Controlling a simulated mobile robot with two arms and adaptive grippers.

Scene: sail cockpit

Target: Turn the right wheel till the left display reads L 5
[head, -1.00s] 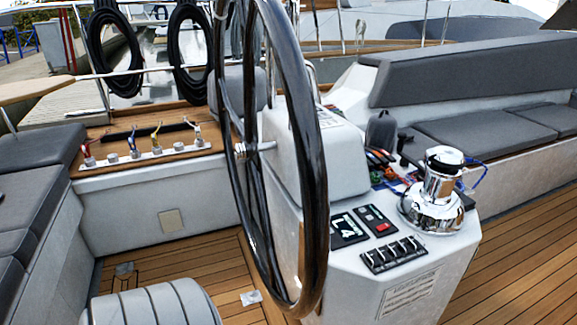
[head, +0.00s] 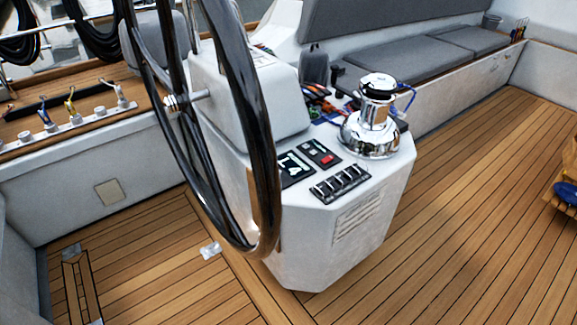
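A large black steering wheel (head: 262,150) stands upright on the left side of a white console (head: 240,110), its spokes meeting at a silver hub. A small black display (head: 294,168) is set in the console top just right of the wheel rim. Its white characters look like L 4, but they are blurred now. A second small panel (head: 319,153) with a red patch sits to its right. Only one wheel is in view. Neither of my grippers is in view.
A chrome winch (head: 372,122) stands on the console's right, behind a row of black switches (head: 341,182). Several levers (head: 72,110) line the left ledge. Grey bench cushions (head: 400,70) are at the back. The teak floor (head: 450,200) is open, with a blue and yellow object (head: 565,190) at the right edge.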

